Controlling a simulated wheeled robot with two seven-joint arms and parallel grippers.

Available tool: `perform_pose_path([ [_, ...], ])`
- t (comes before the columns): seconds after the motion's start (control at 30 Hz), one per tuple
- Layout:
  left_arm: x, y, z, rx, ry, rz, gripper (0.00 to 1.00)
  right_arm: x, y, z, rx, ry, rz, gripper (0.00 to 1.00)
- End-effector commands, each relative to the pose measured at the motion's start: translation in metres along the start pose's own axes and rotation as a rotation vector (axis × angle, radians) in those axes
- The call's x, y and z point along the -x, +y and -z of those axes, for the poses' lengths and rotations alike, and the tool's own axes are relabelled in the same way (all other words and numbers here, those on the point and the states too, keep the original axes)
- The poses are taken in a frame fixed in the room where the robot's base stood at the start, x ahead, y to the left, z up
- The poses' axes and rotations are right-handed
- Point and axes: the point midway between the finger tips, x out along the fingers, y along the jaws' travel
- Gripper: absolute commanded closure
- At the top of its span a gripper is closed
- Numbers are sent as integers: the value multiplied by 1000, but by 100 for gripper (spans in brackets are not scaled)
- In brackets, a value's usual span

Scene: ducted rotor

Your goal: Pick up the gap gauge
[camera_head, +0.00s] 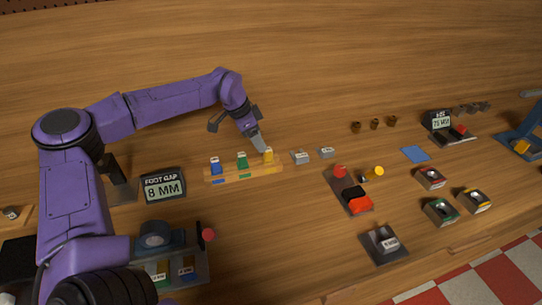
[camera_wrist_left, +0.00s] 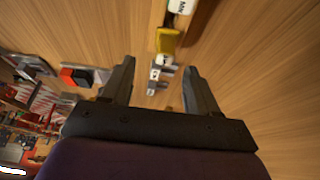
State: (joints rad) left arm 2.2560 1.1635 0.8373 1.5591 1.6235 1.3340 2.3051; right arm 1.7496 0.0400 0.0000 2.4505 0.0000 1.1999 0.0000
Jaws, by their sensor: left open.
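A wooden rack (camera_head: 225,176) holds upright blue (camera_head: 215,166), green (camera_head: 242,162) and yellow (camera_head: 268,156) gauge blocks; I cannot read which one is the gap gauge. A sign (camera_head: 163,186) left of the rack reads "FOOT GAP 8 MM". My left gripper (camera_head: 238,137) is open and empty, above and behind the rack, with one finger close to the yellow block in the head view. In the left wrist view the yellow block (camera_wrist_left: 167,41) lies beyond the gap between the open fingers (camera_wrist_left: 160,70). My right gripper is not in view.
Two small grey labelled blocks (camera_head: 300,157) (camera_head: 326,152) lie just right of the rack. A dark tray (camera_head: 348,192) with red parts, a yellow cylinder (camera_head: 374,172) and several small coloured bins (camera_head: 440,210) stand further right. The wood behind the rack is clear.

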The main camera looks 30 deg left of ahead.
Motion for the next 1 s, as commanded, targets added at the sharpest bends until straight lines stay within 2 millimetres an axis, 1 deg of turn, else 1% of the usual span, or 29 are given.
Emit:
perform_pose_path([
  [0.03, -7, 0, 1, -1, -4, -1, 40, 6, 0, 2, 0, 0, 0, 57],
  [0.1, -17, 0, 1, -1, -3, 0, 40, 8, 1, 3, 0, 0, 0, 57],
  [0.17, -23, -1, 1, 0, -2, 0, 40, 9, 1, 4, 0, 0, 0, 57],
  [0.27, -34, -3, 4, 0, -5, -1, 40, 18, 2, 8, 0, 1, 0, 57],
  [0.37, -50, -7, 8, -1, -6, -2, 40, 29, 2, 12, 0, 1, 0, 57],
  [0.4, -59, -7, 8, -1, -6, -3, 40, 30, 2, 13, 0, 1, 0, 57],
  [0.5, -73, -7, 9, -3, -2, -2, 40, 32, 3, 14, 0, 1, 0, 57],
  [0.6, -77, -8, 9, -2, 0, 0, 40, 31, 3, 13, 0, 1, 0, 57],
  [0.73, -78, -8, 8, -2, 1, 0, 40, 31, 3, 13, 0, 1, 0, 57],
  [0.77, -78, -8, 8, -2, 0, 0, 44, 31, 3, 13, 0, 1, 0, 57],
  [0.8, -77, -8, 8, -2, 0, 0, 57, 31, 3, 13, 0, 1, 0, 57],
  [0.87, -77, -8, 8, -2, 0, 0, 76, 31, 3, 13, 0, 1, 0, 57],
  [0.9, -77, -8, 8, -2, 0, 0, 89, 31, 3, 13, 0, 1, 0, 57],
  [0.93, -77, -8, 8, -2, 0, 0, 97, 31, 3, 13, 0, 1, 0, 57],
  [1.0, -77, -8, 8, -2, 0, 0, 97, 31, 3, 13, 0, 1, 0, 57],
])
